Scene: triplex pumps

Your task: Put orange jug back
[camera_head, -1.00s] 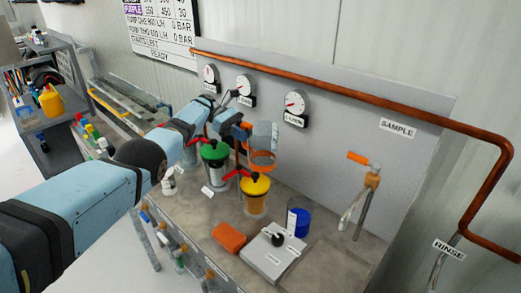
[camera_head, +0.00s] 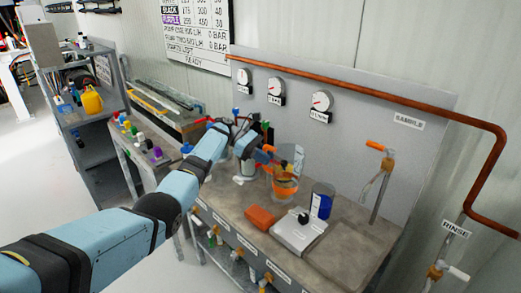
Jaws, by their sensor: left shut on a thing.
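The orange jug (camera_head: 286,184) is a clear vessel with an orange band, above the grey bench near its middle. My left arm comes in from the left, and my left gripper (camera_head: 264,157) is shut on the jug at its upper left side. The jug looks upright. I cannot tell whether its bottom touches the bench, since it overlaps things behind it. My right gripper is not in view.
An orange block (camera_head: 260,217), a flat grey device (camera_head: 299,235) and a blue container (camera_head: 321,203) are close by on the bench (camera_head: 350,250). A grey shelf with a yellow jug (camera_head: 92,101) stands at the left. The bench's right front is clear.

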